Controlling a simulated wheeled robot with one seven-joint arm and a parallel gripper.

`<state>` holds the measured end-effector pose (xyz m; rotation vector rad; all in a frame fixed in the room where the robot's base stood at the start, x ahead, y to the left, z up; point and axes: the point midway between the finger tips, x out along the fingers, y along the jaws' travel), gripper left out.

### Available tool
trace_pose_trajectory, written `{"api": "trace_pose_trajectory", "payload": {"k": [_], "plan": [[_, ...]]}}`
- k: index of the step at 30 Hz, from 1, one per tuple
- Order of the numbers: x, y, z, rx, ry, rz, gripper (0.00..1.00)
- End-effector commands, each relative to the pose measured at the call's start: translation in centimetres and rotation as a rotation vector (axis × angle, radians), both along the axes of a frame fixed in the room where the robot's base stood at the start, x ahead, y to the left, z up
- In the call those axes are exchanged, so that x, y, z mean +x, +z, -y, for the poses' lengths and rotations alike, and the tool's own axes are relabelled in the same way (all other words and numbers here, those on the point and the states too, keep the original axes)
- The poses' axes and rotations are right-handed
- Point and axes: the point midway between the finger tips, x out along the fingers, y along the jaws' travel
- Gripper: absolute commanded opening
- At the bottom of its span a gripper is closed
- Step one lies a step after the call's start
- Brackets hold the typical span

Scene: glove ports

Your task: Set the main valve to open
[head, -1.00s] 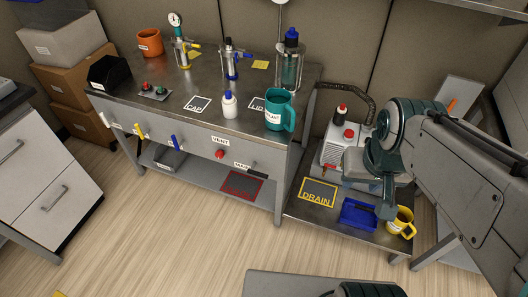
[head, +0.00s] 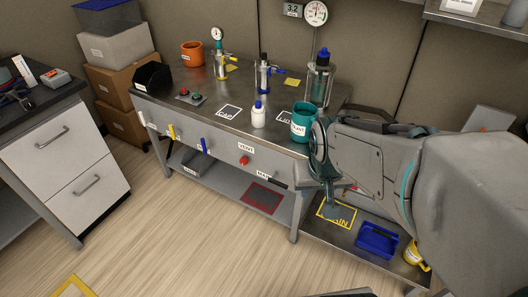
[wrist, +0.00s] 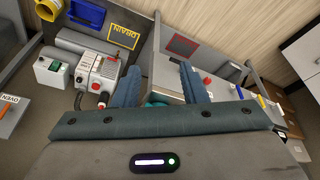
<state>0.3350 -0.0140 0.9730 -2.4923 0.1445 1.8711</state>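The main valve's dark handle (head: 278,183) is on the right end of the grey bench's front panel, beside a white label that my gripper partly crowds. The handle runs sideways and slants slightly down to the right. My gripper (head: 328,196) hangs to the right of the handle, in front of the bench's right end, apart from it. In the wrist view, the two blue-grey fingers of my gripper (wrist: 160,86) stand wide apart with nothing visibly held. The main handle is not clear in the wrist view.
A red vent knob (head: 244,160), a blue handle (head: 204,146) and a yellow handle (head: 171,132) line the panel. A low shelf with a blue tray (head: 378,239) is at right.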

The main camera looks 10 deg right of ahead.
Motion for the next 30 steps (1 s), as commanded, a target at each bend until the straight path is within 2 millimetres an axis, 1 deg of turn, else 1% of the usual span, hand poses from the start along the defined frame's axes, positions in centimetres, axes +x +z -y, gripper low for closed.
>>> {"api": "trace_pose_trajectory", "payload": {"k": [1, 5, 6, 8, 9, 11, 12, 14, 15, 17, 18, 21, 24, 27, 30], "plan": [[1.2, -2.9, 0.5, -0.006, -0.021, -0.004, 0.39], [4.4, -8.1, 1.2, -0.003, -0.057, 0.029, 0.39], [5.3, -9.8, 1.4, 0.004, -0.065, 0.038, 0.39], [6.5, -12.3, 1.5, 0.021, -0.079, 0.055, 0.39], [7.3, -13.9, 1.6, 0.036, -0.09, 0.067, 0.39], [8.3, -16.4, 1.5, 0.065, -0.105, 0.084, 0.39], [9.0, -18.1, 1.5, 0.088, -0.115, 0.096, 0.39], [9.9, -20.6, 1.4, 0.128, -0.134, 0.117, 0.39], [10.4, -22.2, 1.3, 0.159, -0.148, 0.131, 0.39], [11.2, -24.5, 0.9, 0.209, -0.17, 0.154, 0.39], [11.6, -26.0, 0.7, 0.247, -0.187, 0.169, 0.39], [12.8, -29.4, 0.0, 0.35, -0.238, 0.214, 0.39], [13.8, -32.4, -0.9, 0.468, -0.298, 0.264, 0.39], [14.8, -34.8, -1.8, 0.597, -0.371, 0.323, 0.39], [15.9, -36.5, -2.4, 0.735, -0.459, 0.387, 0.39]]}}
